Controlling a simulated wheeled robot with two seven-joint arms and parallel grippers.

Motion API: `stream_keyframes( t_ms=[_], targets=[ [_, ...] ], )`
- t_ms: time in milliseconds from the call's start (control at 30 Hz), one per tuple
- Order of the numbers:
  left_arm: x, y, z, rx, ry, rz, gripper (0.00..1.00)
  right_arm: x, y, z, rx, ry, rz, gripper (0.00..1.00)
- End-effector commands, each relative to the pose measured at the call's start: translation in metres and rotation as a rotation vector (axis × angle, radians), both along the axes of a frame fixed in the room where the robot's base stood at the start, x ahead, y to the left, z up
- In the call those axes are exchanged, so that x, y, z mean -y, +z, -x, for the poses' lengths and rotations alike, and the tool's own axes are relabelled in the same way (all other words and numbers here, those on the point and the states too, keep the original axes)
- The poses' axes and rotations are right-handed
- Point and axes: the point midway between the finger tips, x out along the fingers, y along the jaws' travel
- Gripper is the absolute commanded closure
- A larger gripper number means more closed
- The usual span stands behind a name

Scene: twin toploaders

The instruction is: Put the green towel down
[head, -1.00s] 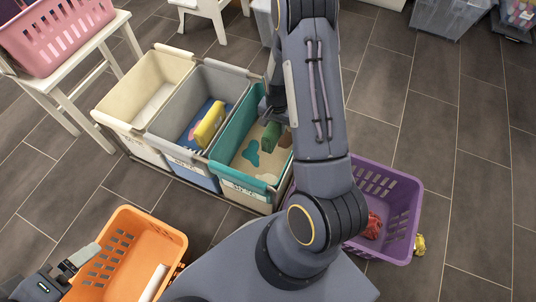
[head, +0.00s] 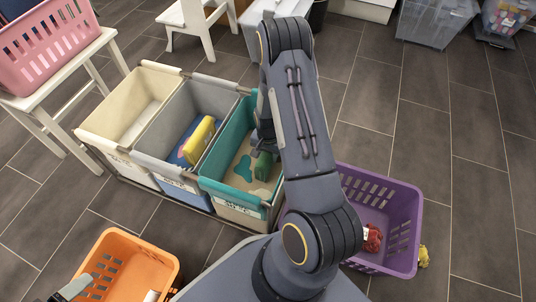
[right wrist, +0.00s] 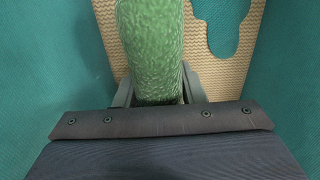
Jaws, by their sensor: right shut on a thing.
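The green towel (head: 264,165) is a rolled green cloth in my right gripper (head: 262,143), inside the teal bin (head: 219,190). In the right wrist view the towel (right wrist: 153,45) stands between the two fingers of the right gripper (right wrist: 153,92), which are shut on it. The bin's tan patterned bottom (right wrist: 225,70) shows around it. I cannot tell whether the towel touches the bottom. My left gripper (head: 72,290) shows only in part at the lower left, by the orange basket; its fingertips are not clear.
A grey bin (head: 160,130) with a yellow item (head: 199,139) and a cream bin (head: 110,125) stand left of the teal bin. An orange basket (head: 150,250) is at lower left. A purple basket (head: 400,215) with a red item (head: 372,238) is at right.

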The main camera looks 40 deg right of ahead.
Motion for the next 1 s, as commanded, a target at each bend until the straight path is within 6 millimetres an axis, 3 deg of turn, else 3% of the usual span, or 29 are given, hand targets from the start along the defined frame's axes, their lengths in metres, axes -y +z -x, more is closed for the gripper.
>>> stream_keyframes(
  t_ms=[400, 433, 567, 867, 1000],
  targets=[
    [0.0, -0.009, 0.0, 0.0, 0.0, 0.0, 0.0, 0.0, -0.01, 0.0, 0.0, 0.001, 0.001, 0.99],
    [0.0, -0.009, 0.0, 0.0, 0.0, 0.0, 0.0, 0.0, -0.01, 0.0, 0.0, 0.001, 0.0, 0.61],
    [0.0, -0.009, 0.0, 0.0, 0.0, 0.0, 0.0, 0.0, -0.01, 0.0, 0.0, 0.001, 0.0, 0.44],
    [0.0, -0.008, 0.0, 0.0, 0.0, 0.0, 0.0, 0.0, -0.009, 0.0, 0.0, 0.0, 0.0, 0.42],
    [0.0, 0.004, 0.0, 0.0, 0.0, 0.0, 0.0, 0.0, 0.005, 0.0, 0.0, 0.0, 0.0, 0.42]
  ],
)
